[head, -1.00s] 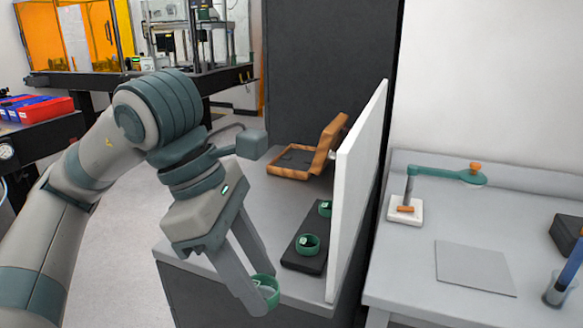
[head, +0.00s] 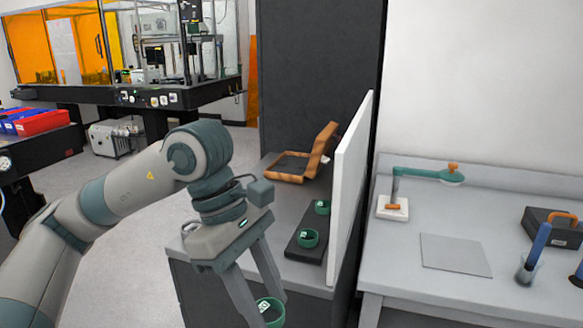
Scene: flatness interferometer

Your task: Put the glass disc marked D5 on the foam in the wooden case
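My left gripper (head: 265,300) is shut on a green-rimmed glass disc (head: 271,318) at the bottom of the view. A small white label shows on the disc, but I cannot read it. The wooden case (head: 290,179) stands open at the back of the grey bench, its lid raised on the right. Grey foam shows inside it, and I see no disc there. The gripper with its disc is in front of the case, well apart from it. My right gripper is not in view.
A black holder (head: 293,249) on the bench bears two more green-rimmed discs (head: 308,238). A white upright panel (head: 349,190) stands along their right side. Right of it, another bench carries a green-armed stand (head: 393,209), a flat grey plate (head: 455,254) and a dark case (head: 553,232).

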